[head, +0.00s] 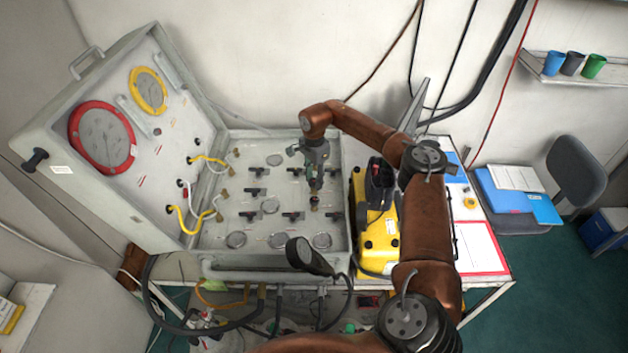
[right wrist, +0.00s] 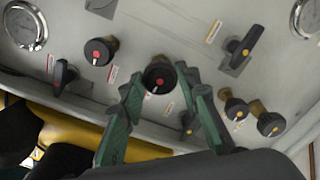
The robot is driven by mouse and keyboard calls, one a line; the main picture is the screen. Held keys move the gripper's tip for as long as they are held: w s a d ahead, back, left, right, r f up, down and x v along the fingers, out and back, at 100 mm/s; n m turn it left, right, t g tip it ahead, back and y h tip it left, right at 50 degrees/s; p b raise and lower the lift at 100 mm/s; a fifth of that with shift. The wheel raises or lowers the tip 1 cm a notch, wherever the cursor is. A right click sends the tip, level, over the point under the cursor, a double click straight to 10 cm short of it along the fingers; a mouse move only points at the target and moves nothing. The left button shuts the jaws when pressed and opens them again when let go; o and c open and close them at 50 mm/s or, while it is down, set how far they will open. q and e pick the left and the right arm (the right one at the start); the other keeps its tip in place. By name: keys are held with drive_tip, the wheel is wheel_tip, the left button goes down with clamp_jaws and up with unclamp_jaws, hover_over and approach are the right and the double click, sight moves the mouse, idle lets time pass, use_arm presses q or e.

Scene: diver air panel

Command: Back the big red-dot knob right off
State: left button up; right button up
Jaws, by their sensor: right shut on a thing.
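In the right wrist view a round black knob with a red dot (right wrist: 159,76) sits on the grey panel (right wrist: 185,25), between the green fingertips of my right gripper (right wrist: 160,88). The fingers are shut on it, one on each side. A second round black knob with a red dot (right wrist: 98,52) stands free to its left on a brass stem. In the head view my right gripper (head: 315,186) reaches down to the panel's right part, and the held knob is small and mostly hidden there. My left gripper is not in view.
Near the held knob are a black lever with a red dot (right wrist: 64,74), a lever with a yellow dot (right wrist: 242,45) and small yellow-dot knobs (right wrist: 236,107). The open case lid (head: 70,185) stands left. A yellow case (head: 378,240) stands close on the right.

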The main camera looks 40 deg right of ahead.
sight(314, 181)
drive_tip(key=shift+r+n, duration=0.1)
drive_tip(key=shift+n, duration=0.6)
drive_tip(key=o, duration=1.2)
drive_tip(key=shift+c, duration=0.2)
wheel_tip(314, 181, up, 12)
